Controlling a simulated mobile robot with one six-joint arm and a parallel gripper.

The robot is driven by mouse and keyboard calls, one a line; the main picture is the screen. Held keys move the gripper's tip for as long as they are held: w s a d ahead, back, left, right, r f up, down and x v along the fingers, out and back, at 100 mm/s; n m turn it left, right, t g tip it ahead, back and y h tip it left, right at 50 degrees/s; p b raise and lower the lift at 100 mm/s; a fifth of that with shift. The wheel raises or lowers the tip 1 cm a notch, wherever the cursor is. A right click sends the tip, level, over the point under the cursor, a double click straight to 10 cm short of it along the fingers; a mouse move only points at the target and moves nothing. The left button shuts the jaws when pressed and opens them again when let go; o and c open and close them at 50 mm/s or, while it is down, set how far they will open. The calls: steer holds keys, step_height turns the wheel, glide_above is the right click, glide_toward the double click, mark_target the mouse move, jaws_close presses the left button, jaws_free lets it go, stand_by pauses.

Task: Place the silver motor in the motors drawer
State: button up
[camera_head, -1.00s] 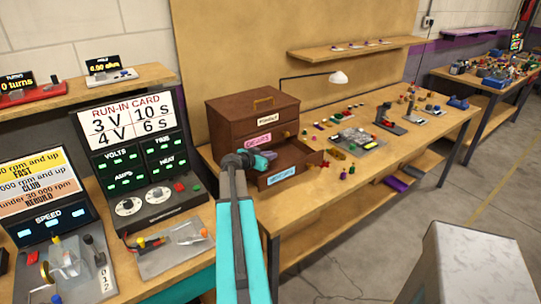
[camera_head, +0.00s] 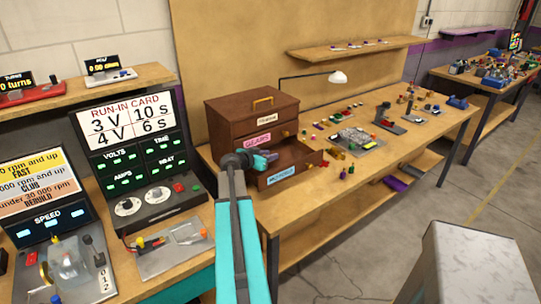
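The brown wooden drawer chest (camera_head: 236,112) stands on the left part of the long bench. Its lowest drawer (camera_head: 299,163) is pulled out and has a blue label, whose word is too small to read surely. A drawer with a pink GEARS label (camera_head: 257,141) is above it, shut. My gripper (camera_head: 272,158) is at the open drawer, over its left part, with teal fingers pointing right. The fingers are too small to tell whether they are open or shut. I cannot make out the silver motor in this view; the gripper and drawer walls may hide it.
A run-in card panel (camera_head: 133,125) with dials stands left of my arm, with a grey tray (camera_head: 170,246) in front. A lamp (camera_head: 338,77) and many small parts are on the bench right of the chest. A grey block (camera_head: 475,265) is at the lower right.

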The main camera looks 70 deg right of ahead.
steer(key=b+v, duration=0.3)
steer(key=v, duration=0.8)
steer(key=shift+a, duration=0.1)
steer(key=shift+a+r, duration=0.1)
steer(key=shift+a, duration=0.2)
stand_by(0.3)
